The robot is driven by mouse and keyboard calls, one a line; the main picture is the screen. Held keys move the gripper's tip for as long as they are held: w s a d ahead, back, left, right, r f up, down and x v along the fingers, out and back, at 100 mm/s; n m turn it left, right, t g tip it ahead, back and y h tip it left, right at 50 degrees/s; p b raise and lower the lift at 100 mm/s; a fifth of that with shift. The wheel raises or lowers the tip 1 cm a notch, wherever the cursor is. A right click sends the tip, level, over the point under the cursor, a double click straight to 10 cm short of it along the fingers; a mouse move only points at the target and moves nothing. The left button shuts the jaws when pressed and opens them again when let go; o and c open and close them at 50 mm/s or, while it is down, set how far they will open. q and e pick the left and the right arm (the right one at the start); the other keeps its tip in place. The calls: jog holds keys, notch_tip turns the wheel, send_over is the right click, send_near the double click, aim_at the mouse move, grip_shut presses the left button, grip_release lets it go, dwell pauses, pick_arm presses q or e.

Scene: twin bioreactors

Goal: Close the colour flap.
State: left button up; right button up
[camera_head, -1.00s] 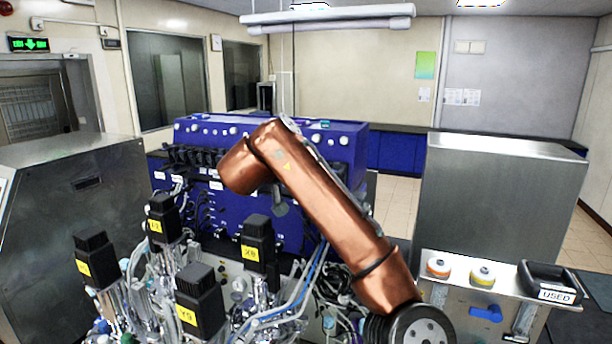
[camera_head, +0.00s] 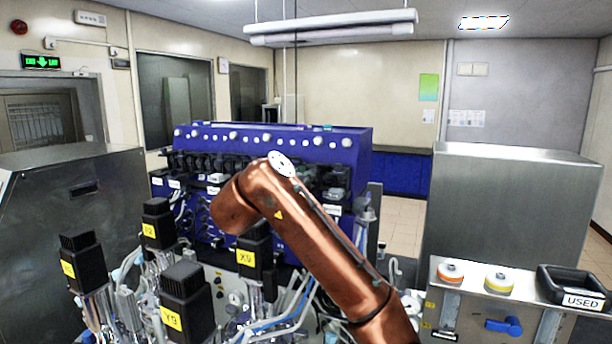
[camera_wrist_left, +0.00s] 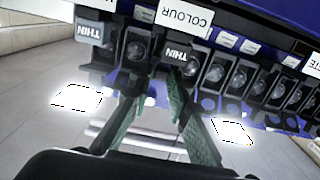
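The white COLOUR label (camera_wrist_left: 182,17) is at the top of the left wrist view, on the edge of the blue cabinet. Beneath it is a row of black units with round faces; a black flap marked THIN (camera_wrist_left: 180,54) lies close to the label. I cannot tell for sure which part is the colour flap. My left gripper (camera_wrist_left: 157,82) has its green fingers apart, tips just in front of the units near the THIN flap, with nothing clearly held. In the head view the gripper is hidden; a copper-coloured arm (camera_head: 310,235) crosses before the cabinet. My right gripper is not seen.
The blue cabinet (camera_head: 250,139) stands at the centre behind several black-capped motors (camera_head: 184,287) and tubing. Steel cabinets stand at the left (camera_head: 60,225) and right (camera_head: 510,205). A black tray marked USED (camera_head: 575,285) is at the lower right.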

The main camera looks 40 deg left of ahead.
pick_arm(q)
jog(key=shift+o, duration=1.2)
jog(key=v, duration=1.2)
